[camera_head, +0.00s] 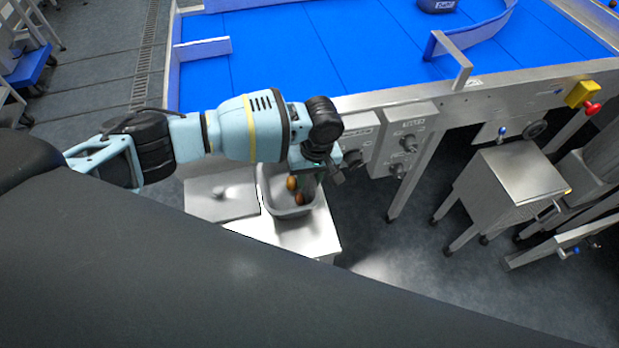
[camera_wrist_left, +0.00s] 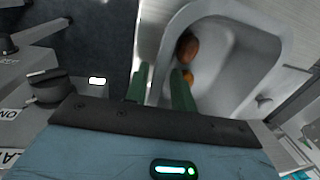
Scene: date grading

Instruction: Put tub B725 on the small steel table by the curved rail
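A grey tub (camera_head: 306,208) with a few brown and orange dates in it stands on a low steel surface under my left gripper. I cannot read a label on it. My left gripper (camera_head: 312,178) points down at the tub's rim. In the left wrist view its green fingers (camera_wrist_left: 162,88) are apart, with the near wall of the tub (camera_wrist_left: 226,100) seemingly between them. I cannot tell whether they touch it. A small steel table (camera_head: 515,178) stands at the right, below the conveyor. My right gripper is not in view.
A blue conveyor (camera_head: 290,50) with steel sides fills the back. A curved rail (camera_head: 478,36) and a dark blue tub (camera_head: 437,5) with a label are at its top right. A flat grey lid-like plate (camera_head: 220,198) lies left of the grey tub. Control boxes (camera_head: 405,145) hang beside it.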

